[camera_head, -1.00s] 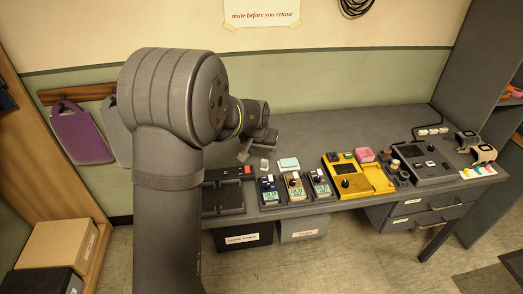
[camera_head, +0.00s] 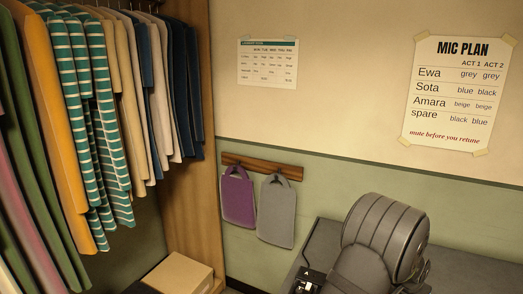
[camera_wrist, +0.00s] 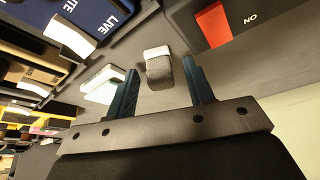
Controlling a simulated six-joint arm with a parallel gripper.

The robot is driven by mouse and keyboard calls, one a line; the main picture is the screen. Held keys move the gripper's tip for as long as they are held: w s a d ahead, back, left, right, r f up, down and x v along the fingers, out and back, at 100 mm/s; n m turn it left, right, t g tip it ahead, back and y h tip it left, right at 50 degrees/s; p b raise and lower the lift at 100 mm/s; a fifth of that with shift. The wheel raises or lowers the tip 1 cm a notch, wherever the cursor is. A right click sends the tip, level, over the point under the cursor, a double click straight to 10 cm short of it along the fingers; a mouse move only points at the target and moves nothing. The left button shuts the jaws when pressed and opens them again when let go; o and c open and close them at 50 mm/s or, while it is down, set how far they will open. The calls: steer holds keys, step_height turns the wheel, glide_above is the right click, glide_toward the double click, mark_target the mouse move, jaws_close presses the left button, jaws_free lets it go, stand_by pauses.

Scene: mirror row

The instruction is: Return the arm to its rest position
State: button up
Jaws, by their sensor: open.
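My grey arm (camera_head: 385,240) shows at the lower right of the head view, its rounded joint above the desk; its end is out of that picture. In the wrist view my gripper (camera_wrist: 160,65) has its two dark blue fingers spread apart. A small grey block with a white end (camera_wrist: 158,68) lies in the gap between the fingertips as seen from the wrist. I cannot tell its depth from the fingers; neither finger appears to touch it.
The grey desk (camera_head: 317,240) runs beneath the arm. The wrist view shows a blue unit marked LIVE (camera_wrist: 90,15), a white-topped piece (camera_wrist: 103,84) and a red label (camera_wrist: 213,25) close by. Hanging clothes (camera_head: 100,110), a purple bag (camera_head: 238,197) and a grey bag (camera_head: 277,212) are left.

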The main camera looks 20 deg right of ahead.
steer(key=shift+d+f, duration=0.15)
steer(key=shift+f, duration=0.5)
steer(key=shift+w+r, duration=0.1)
steer(key=shift+r, duration=1.15)
steer(key=shift+f, duration=0.1)
